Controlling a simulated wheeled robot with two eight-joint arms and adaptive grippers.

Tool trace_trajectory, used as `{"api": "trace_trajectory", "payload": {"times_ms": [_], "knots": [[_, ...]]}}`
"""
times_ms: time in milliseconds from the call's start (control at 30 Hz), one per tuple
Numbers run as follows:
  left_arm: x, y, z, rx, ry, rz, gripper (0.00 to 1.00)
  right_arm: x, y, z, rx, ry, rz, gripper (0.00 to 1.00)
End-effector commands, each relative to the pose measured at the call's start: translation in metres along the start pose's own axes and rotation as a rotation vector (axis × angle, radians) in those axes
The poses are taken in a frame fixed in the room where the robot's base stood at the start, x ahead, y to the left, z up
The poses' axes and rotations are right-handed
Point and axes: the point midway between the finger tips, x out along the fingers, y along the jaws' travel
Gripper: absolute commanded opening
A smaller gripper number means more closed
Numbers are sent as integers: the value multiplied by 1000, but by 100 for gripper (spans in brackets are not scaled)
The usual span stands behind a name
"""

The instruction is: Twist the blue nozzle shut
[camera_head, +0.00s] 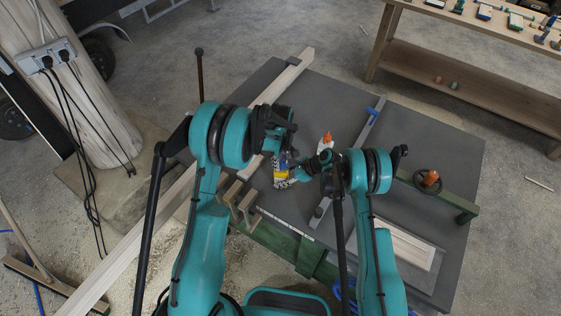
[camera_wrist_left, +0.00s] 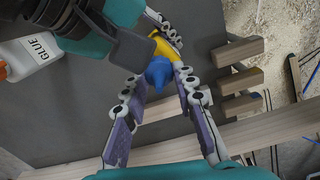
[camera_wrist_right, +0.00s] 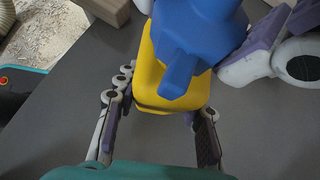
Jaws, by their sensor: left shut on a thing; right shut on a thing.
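A yellow bottle (camera_wrist_right: 150,75) with a blue nozzle (camera_wrist_right: 185,50) is held between my two grippers above the grey table (camera_head: 400,160). The bottle also shows in the left wrist view (camera_wrist_left: 165,46), and in the head view (camera_head: 283,163) my arms partly hide it. My left gripper (camera_wrist_left: 160,80) is shut on the blue nozzle (camera_wrist_left: 158,72), a finger on each side. My right gripper (camera_wrist_right: 160,98) is shut on the yellow body, which hides its fingertips. In the right wrist view, left-gripper fingers reach in from the right towards the nozzle.
A white glue bottle with an orange tip (camera_head: 326,142) stands close behind my right gripper. Wooden clamp blocks (camera_head: 238,200) and a long beam (camera_head: 270,90) lie to the left. An orange-topped object (camera_head: 431,178) is at the right.

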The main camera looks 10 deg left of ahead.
Motion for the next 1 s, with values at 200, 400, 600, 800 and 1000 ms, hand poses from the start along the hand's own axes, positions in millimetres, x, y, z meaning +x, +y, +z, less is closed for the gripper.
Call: {"api": "trace_trajectory", "payload": {"times_ms": [200, 400, 600, 800, 1000], "knots": [[0, 1, 0, 198, 0, 1, 0, 0, 0, 0, 0, -1, 0, 0], [0, 2, 0, 389, 1, 1, 0, 0, 0, 0, 0, -1, 0, 0], [0, 2, 1, 575, 1, 1, 0, 0, 0, 0, 0, -1, 1, 0], [0, 3, 1, 735, 1, 1, 0, 0, 0, 0, 0, -1, 1, 0], [0, 3, 1, 854, 1, 1, 0, 0, 0, 0, 0, -1, 0, 0]]}}
